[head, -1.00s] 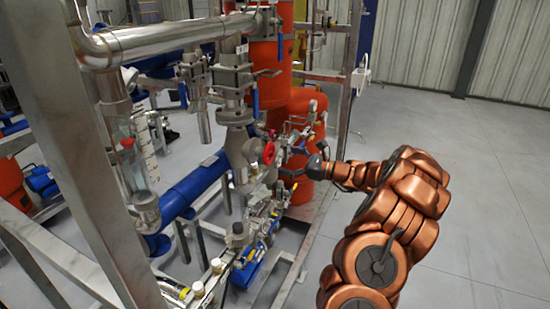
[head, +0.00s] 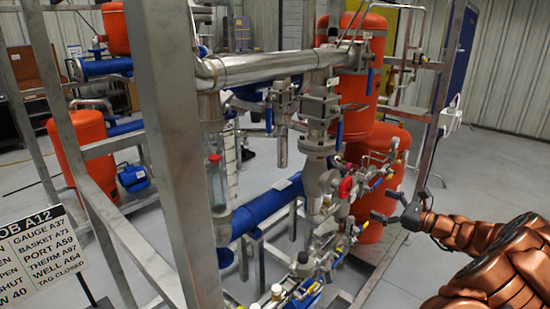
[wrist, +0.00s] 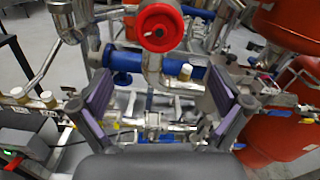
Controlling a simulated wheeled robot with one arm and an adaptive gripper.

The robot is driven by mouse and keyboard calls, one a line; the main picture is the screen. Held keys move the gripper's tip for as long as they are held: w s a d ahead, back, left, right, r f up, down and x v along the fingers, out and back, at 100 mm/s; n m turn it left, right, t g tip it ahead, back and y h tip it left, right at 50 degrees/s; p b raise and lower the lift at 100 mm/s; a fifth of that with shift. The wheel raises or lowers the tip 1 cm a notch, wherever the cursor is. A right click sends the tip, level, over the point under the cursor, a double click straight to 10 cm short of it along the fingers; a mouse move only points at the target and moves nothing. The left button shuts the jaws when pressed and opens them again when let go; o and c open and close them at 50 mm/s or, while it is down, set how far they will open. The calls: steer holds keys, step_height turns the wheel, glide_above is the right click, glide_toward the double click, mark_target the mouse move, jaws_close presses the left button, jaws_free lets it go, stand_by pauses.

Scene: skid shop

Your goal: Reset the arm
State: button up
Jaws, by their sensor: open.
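My arm reaches in from the right of the head view, and my gripper (head: 384,205) is beside the pipe skid. Its two fingers are spread apart with nothing between them. In the wrist view my gripper (wrist: 160,108) also shows open, with purple pads facing each other. A red handwheel (wrist: 160,27) is ahead of the fingers in the wrist view, above the gap and apart from them. The same red handwheel (head: 346,188) is left of my gripper in the head view.
A steel frame post (head: 178,150) stands in front. Orange tanks (head: 375,165) are behind the gripper. A blue pipe (head: 265,205) runs across the skid. A tag board (head: 40,250) stands at left. Grey floor at the right (head: 490,165) is clear.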

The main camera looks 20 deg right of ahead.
steer(key=s+a+r+n+g+y, duration=0.2)
steer(key=a+n+g, duration=0.3)
steer(key=a, duration=0.9)
steer(key=s+a+r+n+g+y, duration=0.1)
steer(key=a+r+n+g+y, duration=0.25)
steer(key=a, duration=1.05)
steer(key=s+a+f+n+g+h, duration=0.2)
steer(key=s+a+n+g+h, duration=0.1)
steer(key=s+a+n+g, duration=0.35)
steer(key=s+a+f+n+g+h, duration=0.1)
steer(key=s+a+n+h, duration=0.25)
steer(key=s, duration=0.45)
steer(key=s+a+f+n+g+h, duration=0.1)
steer(key=s+a+f+n+h, duration=0.2)
steer(key=s, duration=0.5)
steer(key=s+d+f+n+h, duration=0.1)
steer(key=s+d+n+h, duration=0.4)
steer(key=s, duration=0.7)
steer(key=shift+s+d+f+n, duration=0.15)
steer(key=shift+d+f+n, duration=0.25)
steer(key=shift+d, duration=0.35)
steer(key=shift+r, duration=0.1)
